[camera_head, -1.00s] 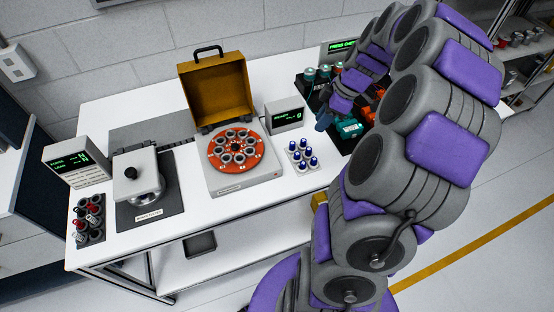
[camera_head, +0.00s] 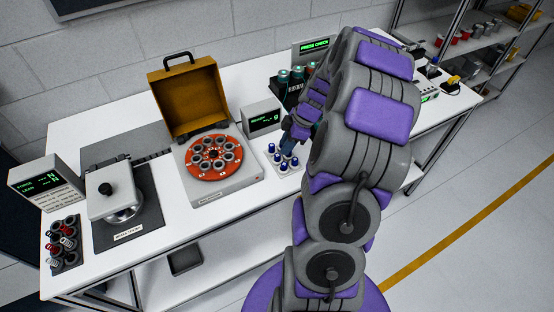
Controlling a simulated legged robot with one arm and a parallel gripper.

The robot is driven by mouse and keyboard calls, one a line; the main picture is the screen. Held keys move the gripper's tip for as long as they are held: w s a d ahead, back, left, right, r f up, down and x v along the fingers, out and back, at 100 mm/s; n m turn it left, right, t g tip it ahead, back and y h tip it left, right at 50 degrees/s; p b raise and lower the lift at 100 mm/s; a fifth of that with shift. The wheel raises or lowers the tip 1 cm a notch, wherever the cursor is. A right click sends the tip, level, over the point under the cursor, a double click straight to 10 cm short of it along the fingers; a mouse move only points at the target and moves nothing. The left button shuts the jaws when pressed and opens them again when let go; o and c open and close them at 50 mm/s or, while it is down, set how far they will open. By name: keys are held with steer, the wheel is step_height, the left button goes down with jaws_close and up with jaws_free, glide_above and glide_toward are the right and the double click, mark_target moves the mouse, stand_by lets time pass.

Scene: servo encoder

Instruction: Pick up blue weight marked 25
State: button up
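Several small blue-topped weights (camera_head: 276,158) stand on a small white plate (camera_head: 287,172) to the right of the orange disc. Their markings are too small to read, so I cannot tell which one is marked 25. My gripper (camera_head: 289,143) is at the back right of these weights, pointing down, close to or just above them. My arm reaches in from the right and hides part of this area. I cannot tell whether the gripper's fingers are open or shut, or whether they touch a weight.
An orange disc (camera_head: 213,157) with several round holders sits on a white device with a raised brown lid (camera_head: 190,92). A small display box (camera_head: 262,120) stands right behind the weights. A rack of teal-topped items (camera_head: 283,77) is behind my arm. Red and grey weights (camera_head: 66,245) stand far left.

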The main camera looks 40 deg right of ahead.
mark_target(278, 155)
steer(key=shift+b+x, duration=0.85)
steer(key=shift+x, duration=1.8)
steer(key=shift+w+d, duration=0.1)
jaws_close()
